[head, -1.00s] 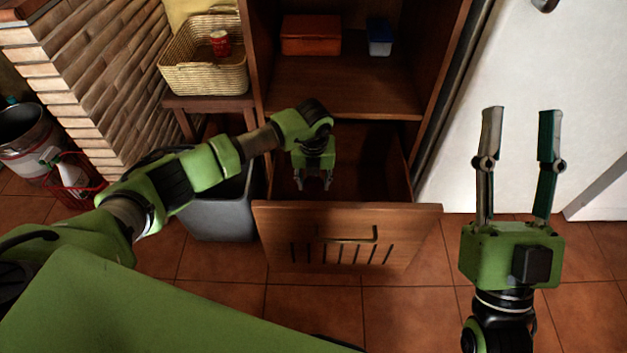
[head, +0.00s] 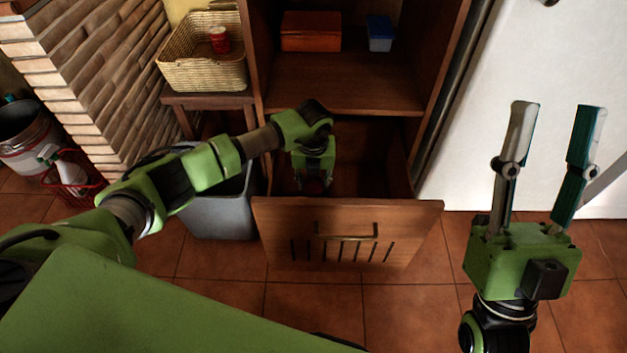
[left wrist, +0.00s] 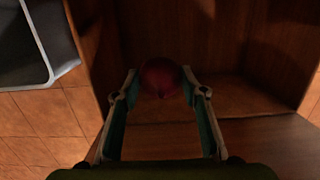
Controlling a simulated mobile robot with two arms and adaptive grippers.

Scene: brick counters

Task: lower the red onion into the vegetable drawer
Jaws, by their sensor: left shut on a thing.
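The vegetable drawer (head: 347,229) is pulled out at the bottom of the wooden cabinet, its slotted front with a bar handle facing me. My left gripper (head: 314,187) reaches down inside the drawer opening from above. It is shut on the red onion (left wrist: 161,76), a dark red round thing between the fingertips in the left wrist view. In the head view the onion is small and dark, mostly covered by the gripper. I cannot tell whether it touches the drawer floor. My right gripper (head: 556,104) is open and empty, in front of the white surface at the right.
Above the drawer, a shelf holds an orange-brown box (head: 311,31) and a blue container (head: 380,34). A grey bin (head: 219,213) stands close to the drawer's left side. A wicker basket (head: 203,75) with a red cup sits on a stool. The tiled floor before the drawer is clear.

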